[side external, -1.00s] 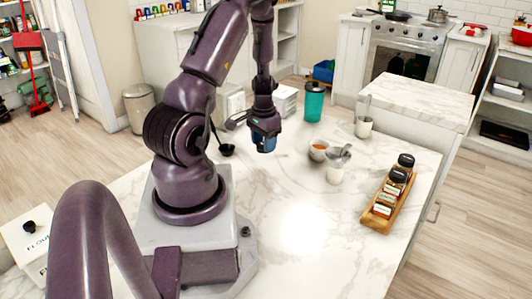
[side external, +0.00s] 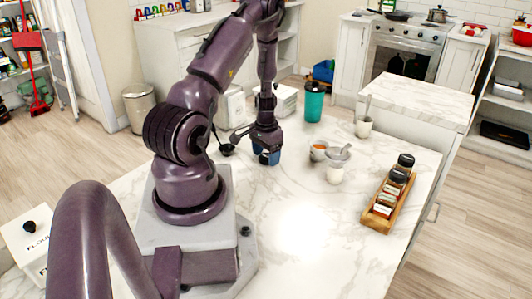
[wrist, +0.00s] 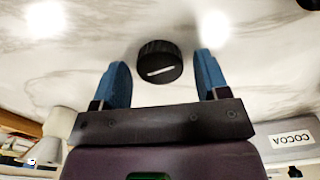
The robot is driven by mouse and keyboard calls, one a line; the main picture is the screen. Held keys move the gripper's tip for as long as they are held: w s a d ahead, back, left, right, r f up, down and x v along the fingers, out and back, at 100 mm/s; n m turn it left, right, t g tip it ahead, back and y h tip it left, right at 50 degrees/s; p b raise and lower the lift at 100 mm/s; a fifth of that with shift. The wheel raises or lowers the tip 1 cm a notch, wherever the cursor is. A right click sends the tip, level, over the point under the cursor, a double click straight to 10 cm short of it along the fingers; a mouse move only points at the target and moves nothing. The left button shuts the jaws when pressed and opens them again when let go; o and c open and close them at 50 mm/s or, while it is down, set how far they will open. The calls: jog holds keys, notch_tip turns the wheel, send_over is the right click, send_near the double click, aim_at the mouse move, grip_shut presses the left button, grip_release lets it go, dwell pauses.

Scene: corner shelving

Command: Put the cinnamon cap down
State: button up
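The round black cap (wrist: 160,62), with a pale line on it, shows in the wrist view against the white marble counter. It lies between and slightly beyond my fingertips, with clear gaps on both sides. My gripper (wrist: 160,75) has its two blue fingers spread open and touches the cap with neither. In the side external view my gripper (side external: 267,158) is low over the counter near its back edge. The fingers largely hide the cap there. A wooden spice rack (side external: 375,222) with several jars stands at the right; I cannot read which jar is cinnamon.
A small bowl of orange spice (side external: 318,150) and a lidded pot (side external: 336,168) stand right of my gripper. The front counter (side external: 305,240) is clear.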

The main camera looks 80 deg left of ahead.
aim_at(266, 157)
jog(key=shift+r, duration=0.1)
notch_tip(266, 157, up, 12)
jog(key=w+d+r+m+t, duration=0.1)
jog(key=w+d+r, duration=0.3)
jog(key=d+r, duration=0.3)
jog(key=w+d+r+m+t, duration=0.2)
jog(key=w+d+r, duration=0.3)
jog(key=d+r, duration=0.25)
jog(key=s+d+r+m+t, duration=0.1)
jog(key=s+d+r, duration=0.2)
jog(key=d, duration=0.6)
jog(key=s+d+r+m+t, duration=0.1)
jog(key=s+d+r, duration=0.3)
jog(key=d, duration=0.5)
jog(key=shift+s+d+r+m+t, duration=0.2)
jog(key=shift+s+r+m+t, duration=0.15)
jog(key=shift+m, duration=0.45)
